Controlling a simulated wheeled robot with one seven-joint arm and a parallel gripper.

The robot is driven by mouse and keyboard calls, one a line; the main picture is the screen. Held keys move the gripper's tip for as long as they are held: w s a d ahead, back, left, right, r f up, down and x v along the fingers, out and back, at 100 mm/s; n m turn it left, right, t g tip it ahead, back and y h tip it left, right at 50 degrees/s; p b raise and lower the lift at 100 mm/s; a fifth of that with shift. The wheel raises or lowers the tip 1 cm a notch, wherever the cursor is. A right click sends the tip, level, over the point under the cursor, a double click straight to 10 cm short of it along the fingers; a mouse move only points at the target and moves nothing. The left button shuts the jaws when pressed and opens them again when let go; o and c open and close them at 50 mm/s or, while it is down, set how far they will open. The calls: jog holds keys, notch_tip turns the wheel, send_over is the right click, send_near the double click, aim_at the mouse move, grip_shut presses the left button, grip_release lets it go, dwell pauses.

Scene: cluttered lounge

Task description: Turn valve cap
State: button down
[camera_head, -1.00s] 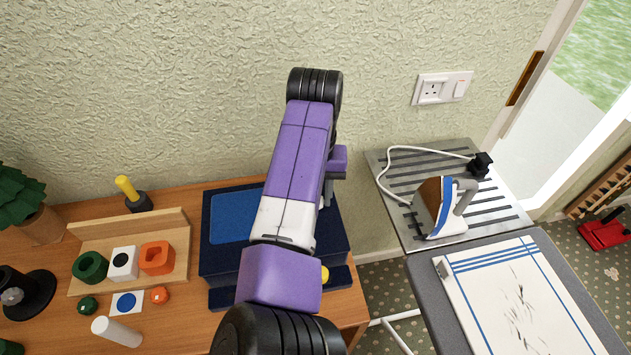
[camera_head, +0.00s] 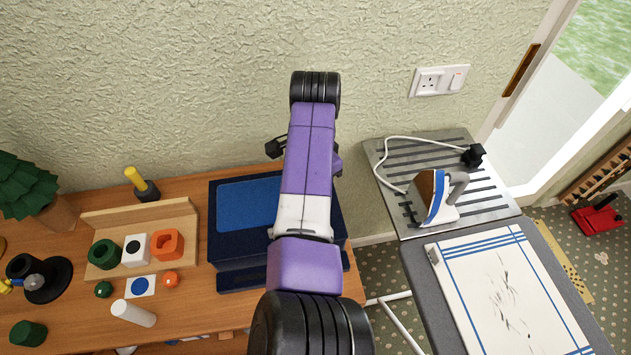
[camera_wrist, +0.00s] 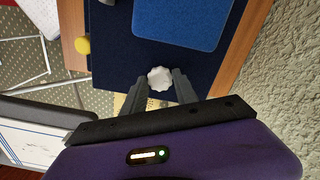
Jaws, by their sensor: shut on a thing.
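A white scalloped valve cap (camera_wrist: 160,78) shows in the wrist view against a dark navy box (camera_wrist: 120,62). My gripper (camera_wrist: 160,82) has one grey finger on each side of the cap and is shut on it. A round yellow knob (camera_wrist: 82,46) sits off to the left, apart from the fingers. In the head view the navy box (camera_head: 232,262) with its blue top panel stands on the wooden table. My arm covers part of the box there, and the cap and my fingertips are hidden.
Left of the box are a wooden rack (camera_head: 187,215) with coloured blocks, a white cylinder (camera_head: 133,313) and a yellow-handled tool (camera_head: 140,182). An iron (camera_head: 432,200) rests on the ironing board to the right. The textured wall (camera_head: 180,80) is close behind.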

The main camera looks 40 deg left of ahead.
jog(key=shift+w+r+m, duration=0.1)
jog(key=shift+m, duration=0.9)
jog(key=c, duration=0.9)
grip_release()
jog(key=shift+c, duration=0.2)
notch_tip(320, 180, up, 8)
jog(key=shift+f+b, duration=0.1)
jog(key=shift+b, duration=0.25)
